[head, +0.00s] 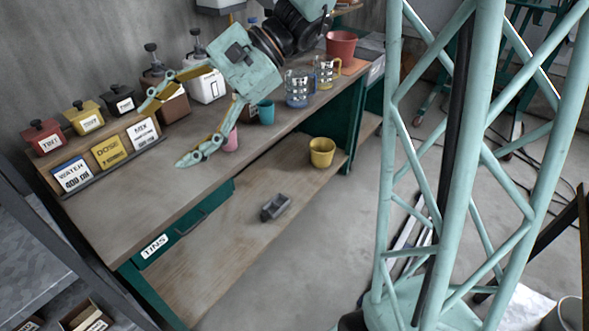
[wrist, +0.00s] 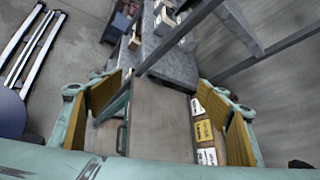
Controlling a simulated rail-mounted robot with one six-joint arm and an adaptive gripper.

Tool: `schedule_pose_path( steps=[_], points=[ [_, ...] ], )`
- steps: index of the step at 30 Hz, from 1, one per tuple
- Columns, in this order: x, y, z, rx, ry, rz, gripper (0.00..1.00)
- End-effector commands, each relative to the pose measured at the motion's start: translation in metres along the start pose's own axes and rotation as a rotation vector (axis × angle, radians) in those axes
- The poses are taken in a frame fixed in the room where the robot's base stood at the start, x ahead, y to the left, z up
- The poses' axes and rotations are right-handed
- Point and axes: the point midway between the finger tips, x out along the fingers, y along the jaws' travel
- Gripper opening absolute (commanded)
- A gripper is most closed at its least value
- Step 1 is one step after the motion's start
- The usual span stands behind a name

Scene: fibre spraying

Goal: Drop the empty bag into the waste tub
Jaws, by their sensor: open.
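My gripper (head: 164,135) is open and empty above the left part of the workbench (head: 130,205). In the wrist view my gripper (wrist: 160,82) shows its two yellow-padded fingers spread wide with nothing between them. No empty bag can be made out for sure in either view. A pale flat patch (head: 527,306) lies on the floor at lower right; I cannot tell what it is. A greyish round container (head: 571,314) is cut off at the lower right corner; I cannot tell whether it is the waste tub.
Lidded red (head: 43,138), yellow (head: 85,118) and black tins stand behind label cards (head: 108,151). A pink cup (head: 230,140), teal cup (head: 266,112) and glass jugs (head: 298,88) stand nearby. A yellow pot (head: 321,152) is on the lower shelf. A lattice column fills the right.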

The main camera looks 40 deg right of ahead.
Motion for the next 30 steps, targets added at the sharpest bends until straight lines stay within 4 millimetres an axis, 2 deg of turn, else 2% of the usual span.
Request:
schedule_pose_path(
  steps=[3, 12, 22, 30],
  points=[
    [0.000, 0.018, 0.019, -0.063, 0.026, 0.058, 0.70],
    [-0.005, 0.064, 0.054, -0.221, 0.095, 0.203, 0.70],
    [-0.020, 0.112, 0.081, -0.403, 0.186, 0.348, 0.70],
    [-0.040, 0.146, 0.094, -0.550, 0.268, 0.458, 0.70]
  ],
)
